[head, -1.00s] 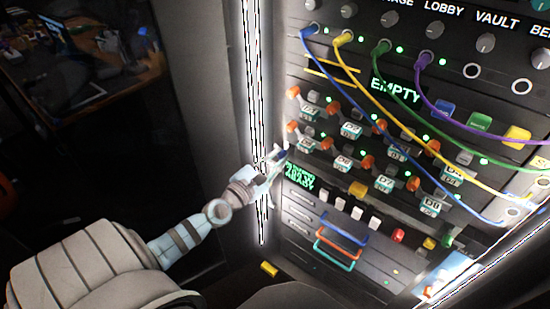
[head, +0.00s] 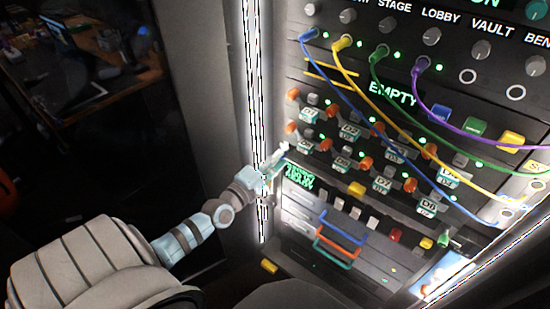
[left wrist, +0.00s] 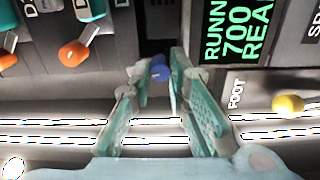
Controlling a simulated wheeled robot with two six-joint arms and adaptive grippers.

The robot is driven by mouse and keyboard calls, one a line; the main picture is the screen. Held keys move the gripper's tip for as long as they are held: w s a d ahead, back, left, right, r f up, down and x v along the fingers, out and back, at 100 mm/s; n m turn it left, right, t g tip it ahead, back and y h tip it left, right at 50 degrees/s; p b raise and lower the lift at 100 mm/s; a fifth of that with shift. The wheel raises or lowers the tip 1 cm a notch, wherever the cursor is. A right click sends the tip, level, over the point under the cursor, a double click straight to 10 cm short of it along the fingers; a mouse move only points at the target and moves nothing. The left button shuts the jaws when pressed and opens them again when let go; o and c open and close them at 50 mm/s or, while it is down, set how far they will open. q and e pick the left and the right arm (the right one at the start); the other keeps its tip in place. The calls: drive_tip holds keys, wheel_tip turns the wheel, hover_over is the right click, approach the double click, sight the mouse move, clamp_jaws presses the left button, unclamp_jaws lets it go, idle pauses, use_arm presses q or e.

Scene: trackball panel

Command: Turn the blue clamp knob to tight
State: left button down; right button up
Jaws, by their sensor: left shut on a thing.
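The blue clamp knob (left wrist: 160,70) shows in the left wrist view, between the fingertips of my left gripper (left wrist: 158,80). The gripper is shut on it, one teal finger on each side. In the head view my left gripper (head: 274,162) is at the left edge of the panel, just left of the small green-text screen (head: 299,174). The knob is hidden behind the fingers there. I cannot read a tight mark or the knob's angle. My right gripper is not in view.
Orange levers (left wrist: 72,54) sit left of the knob in the left wrist view, and a yellow knob (left wrist: 287,103) sits to the right. A bright light strip (head: 256,110) runs beside the panel. Colored cables (head: 385,95) hang across the panel's upper part.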

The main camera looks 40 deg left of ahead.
use_arm(q)
drive_tip(key=shift+m+p, duration=3.65)
drive_tip(key=shift+m, duration=6.65)
drive_tip(key=c, duration=1.5)
unclamp_jaws()
drive_tip(key=shift+c, duration=0.2)
